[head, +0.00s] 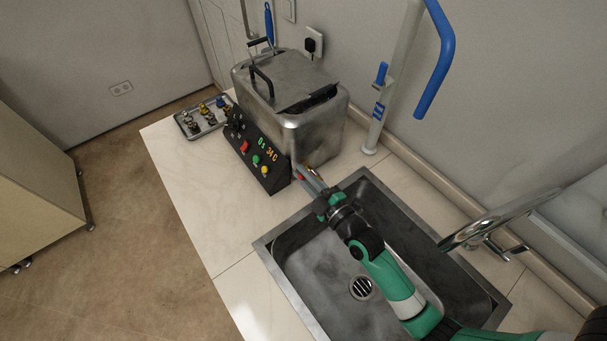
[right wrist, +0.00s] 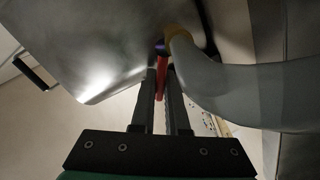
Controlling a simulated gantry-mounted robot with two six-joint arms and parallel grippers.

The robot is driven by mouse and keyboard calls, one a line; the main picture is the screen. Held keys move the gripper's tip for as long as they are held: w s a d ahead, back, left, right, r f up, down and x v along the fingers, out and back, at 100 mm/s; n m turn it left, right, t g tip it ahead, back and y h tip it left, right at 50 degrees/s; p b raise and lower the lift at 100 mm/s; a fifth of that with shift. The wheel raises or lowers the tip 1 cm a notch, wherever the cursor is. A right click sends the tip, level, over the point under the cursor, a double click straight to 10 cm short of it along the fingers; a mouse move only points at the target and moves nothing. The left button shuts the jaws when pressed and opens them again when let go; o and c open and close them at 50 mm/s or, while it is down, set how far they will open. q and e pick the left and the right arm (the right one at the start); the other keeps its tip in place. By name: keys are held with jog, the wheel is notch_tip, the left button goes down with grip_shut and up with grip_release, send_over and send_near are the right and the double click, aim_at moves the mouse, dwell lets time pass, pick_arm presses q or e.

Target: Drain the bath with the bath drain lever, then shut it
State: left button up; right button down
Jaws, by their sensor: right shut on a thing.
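The steel bath (head: 318,135) stands on the counter with its lid on, left of the sink. It also shows in the right wrist view (right wrist: 100,45). My right gripper (head: 308,174) is at the bath's lower right corner. In the right wrist view its fingers (right wrist: 162,85) are shut on the red drain lever (right wrist: 161,80), just below a yellow fitting (right wrist: 177,32) beside the bath wall. A thick grey drain tube (right wrist: 235,90) curves away from the fitting. I cannot tell whether the drain is flowing. My left gripper is out of view.
A sink (head: 290,270) with a drain grate lies under my right arm, with a chrome faucet (head: 490,225) at its right. A control panel (head: 254,153) with coloured buttons fronts the bath. A tray of small parts (head: 188,127) stands further left.

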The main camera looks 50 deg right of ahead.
aim_at(307, 156)
jog(key=shift+r, duration=0.1)
jog(key=m, duration=0.2)
jog(key=d+r+m, duration=0.1)
jog(key=m, duration=0.2)
jog(key=shift+s+d+r+m+b, duration=0.15)
jog(key=shift+d+m+b, duration=0.15)
jog(key=shift+b, duration=0.05)
jog(key=m, duration=0.2)
jog(key=d+m, duration=0.1)
jog(key=m, duration=0.1)
jog(key=d+m, duration=0.1)
jog(key=shift+s+r+m+b, duration=0.2)
jog(key=shift+r+m+b, duration=0.1)
jog(key=shift+m, duration=0.1)
jog(key=c, duration=0.9)
grip_release()
jog(key=shift+d, duration=0.1)
